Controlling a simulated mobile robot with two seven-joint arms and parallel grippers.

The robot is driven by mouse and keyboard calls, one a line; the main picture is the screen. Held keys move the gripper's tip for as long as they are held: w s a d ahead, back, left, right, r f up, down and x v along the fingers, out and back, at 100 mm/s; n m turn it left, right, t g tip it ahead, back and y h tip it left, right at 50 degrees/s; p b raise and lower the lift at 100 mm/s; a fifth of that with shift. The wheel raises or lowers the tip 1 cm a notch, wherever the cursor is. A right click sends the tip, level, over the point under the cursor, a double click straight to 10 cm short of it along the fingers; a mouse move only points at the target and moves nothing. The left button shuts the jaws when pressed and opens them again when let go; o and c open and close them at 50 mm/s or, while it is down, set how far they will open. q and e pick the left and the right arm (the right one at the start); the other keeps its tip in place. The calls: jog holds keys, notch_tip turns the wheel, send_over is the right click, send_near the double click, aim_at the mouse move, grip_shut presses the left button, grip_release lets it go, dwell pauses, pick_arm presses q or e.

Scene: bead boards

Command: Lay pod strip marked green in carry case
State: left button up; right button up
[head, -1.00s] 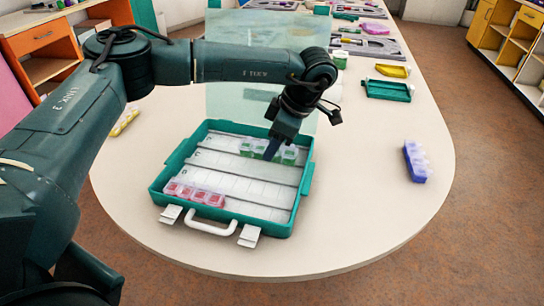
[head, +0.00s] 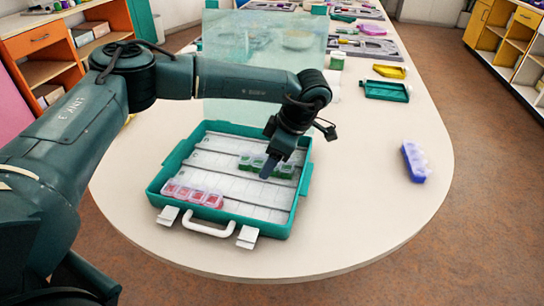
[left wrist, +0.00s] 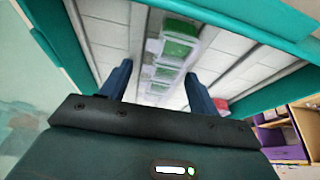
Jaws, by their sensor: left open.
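The teal carry case (head: 168,174) lies open on the table, with its clear lid raised at the back. The green pod strip (head: 246,161) lies in a back row of the case, at its right part. It also shows in the left wrist view (left wrist: 168,72), between and beyond my fingers. A red pod strip (head: 192,194) lies in the front left of the case. My left gripper (head: 268,168) is just above the green strip and partly hides it. In the left wrist view its two fingers (left wrist: 157,85) are apart with nothing clearly held. My right gripper does not show.
A blue-purple pod strip (head: 414,162) lies on the table at the right. A teal tray (head: 386,91) and a yellow tray (head: 390,71) lie farther back. Shelves stand at both sides.

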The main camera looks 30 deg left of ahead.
pick_arm(q)
jog(key=shift+r, duration=0.2)
jog(key=s+p+v, duration=0.1)
jog(key=v, duration=1.1)
jog(key=shift+w, duration=0.45)
